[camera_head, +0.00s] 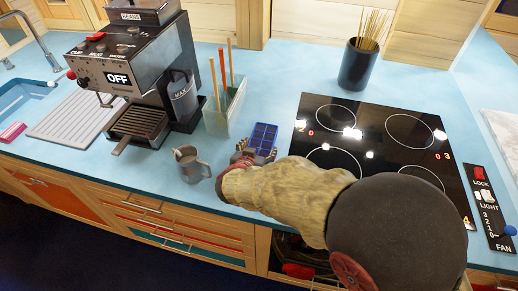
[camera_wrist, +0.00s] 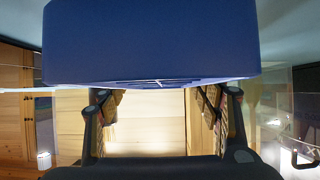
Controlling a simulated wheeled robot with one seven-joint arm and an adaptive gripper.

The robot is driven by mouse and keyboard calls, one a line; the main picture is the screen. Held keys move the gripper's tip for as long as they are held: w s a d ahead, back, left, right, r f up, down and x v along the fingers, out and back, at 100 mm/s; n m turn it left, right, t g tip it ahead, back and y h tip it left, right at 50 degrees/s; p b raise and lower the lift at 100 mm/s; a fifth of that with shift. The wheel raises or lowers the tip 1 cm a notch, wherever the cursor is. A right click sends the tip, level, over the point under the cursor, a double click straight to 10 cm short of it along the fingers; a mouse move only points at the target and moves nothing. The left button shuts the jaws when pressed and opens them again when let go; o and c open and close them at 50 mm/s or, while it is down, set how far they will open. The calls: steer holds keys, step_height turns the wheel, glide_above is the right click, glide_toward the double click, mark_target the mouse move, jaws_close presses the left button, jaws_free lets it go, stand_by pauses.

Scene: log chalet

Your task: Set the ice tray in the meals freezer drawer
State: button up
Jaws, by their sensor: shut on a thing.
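The ice tray (camera_head: 264,136) is blue with rows of compartments. It is at the counter between the metal jug and the cooktop. My gripper (camera_head: 243,157) is shut on its near end. In the wrist view the ice tray (camera_wrist: 150,45) fills the upper middle as a plain blue side, with my gripper's fingers (camera_wrist: 162,105) below it on both sides. I cannot tell whether the tray touches the counter. Wooden drawer fronts (camera_head: 145,207) run below the counter, but no drawer marked for meals or freezer can be made out.
A metal jug (camera_head: 190,164) stands close left of my gripper. A coffee machine (camera_head: 133,75), a clear bin of sticks (camera_head: 224,105) and a dark cup of skewers (camera_head: 360,65) stand behind. A black cooktop (camera_head: 385,140) lies right. The blue counter (camera_head: 275,75) is clear behind the tray.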

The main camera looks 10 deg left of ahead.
steer(key=shift+f, duration=0.1)
steer(key=o, duration=1.4)
steer(key=shift+o, duration=0.6)
